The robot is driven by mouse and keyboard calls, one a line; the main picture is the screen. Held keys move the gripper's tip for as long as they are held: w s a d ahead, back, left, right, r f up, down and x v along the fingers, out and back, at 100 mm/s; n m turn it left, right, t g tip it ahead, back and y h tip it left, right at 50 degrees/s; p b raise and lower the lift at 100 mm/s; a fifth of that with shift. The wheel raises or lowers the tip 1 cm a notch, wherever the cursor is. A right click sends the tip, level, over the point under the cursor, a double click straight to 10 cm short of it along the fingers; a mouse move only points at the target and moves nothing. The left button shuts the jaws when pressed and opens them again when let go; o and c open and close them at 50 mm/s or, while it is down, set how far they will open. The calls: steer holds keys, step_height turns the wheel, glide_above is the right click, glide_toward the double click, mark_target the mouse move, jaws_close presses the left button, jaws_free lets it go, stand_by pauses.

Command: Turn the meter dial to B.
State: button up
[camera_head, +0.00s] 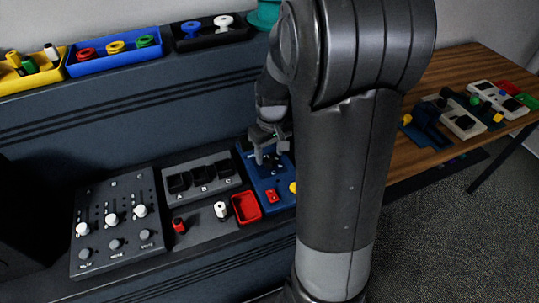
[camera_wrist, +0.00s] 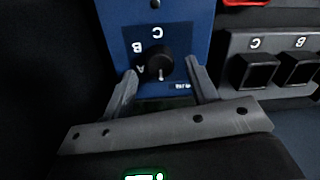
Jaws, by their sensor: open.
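The blue meter (camera_wrist: 112,12) fills the top middle of the wrist view, and its blue case (camera_head: 256,178) also shows in the head view, partly behind my arm. Its round black dial (camera_wrist: 158,60) sits on a dark plate with the letters A, B and C, seen upside down. A small white mark on the dial is on the side facing my gripper, away from C; it does not point at B. My gripper (camera_wrist: 161,74) is open, with one finger on each side of the dial. I cannot tell whether the fingers touch it.
Left of the meter are a red tray (camera_head: 246,208), a grey holder (camera_head: 203,181) with black slots marked A, B, C, and a slider panel (camera_head: 100,215). Bins of coloured parts (camera_head: 115,47) line the back shelf. A wooden table (camera_head: 440,72) stands at right.

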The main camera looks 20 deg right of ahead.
steer(key=shift+f, duration=0.85)
steer(key=shift+c, duration=0.2)
steer(key=c, duration=0.9)
